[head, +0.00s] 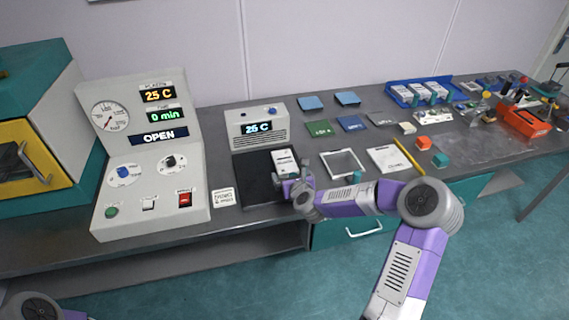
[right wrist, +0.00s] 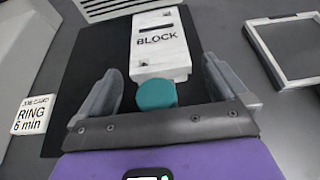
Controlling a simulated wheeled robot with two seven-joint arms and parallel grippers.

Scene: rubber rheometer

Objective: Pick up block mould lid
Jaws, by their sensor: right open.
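The block mould lid (right wrist: 158,47) is a white slab marked BLOCK with a teal knob (right wrist: 156,94) at its near end. It lies on the black plate (right wrist: 92,62) of the small 25 °C unit and also shows in the head view (head: 284,158). My right gripper (right wrist: 163,74) is open, with its fingers on either side of the teal knob and visible gaps between. In the head view my right gripper (head: 294,182) is at the lid's near end and partly covers it. What lies under the lid is hidden. My left gripper is not in view.
A job card (right wrist: 34,114) reading RING 6 min lies left of the plate. A square frame (head: 343,151) lies to the right, with a white sheet (head: 390,159) and yellow pencil (head: 408,156) beyond. The small 25 °C unit (head: 257,127) stands behind; the press panel (head: 150,165) is left.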

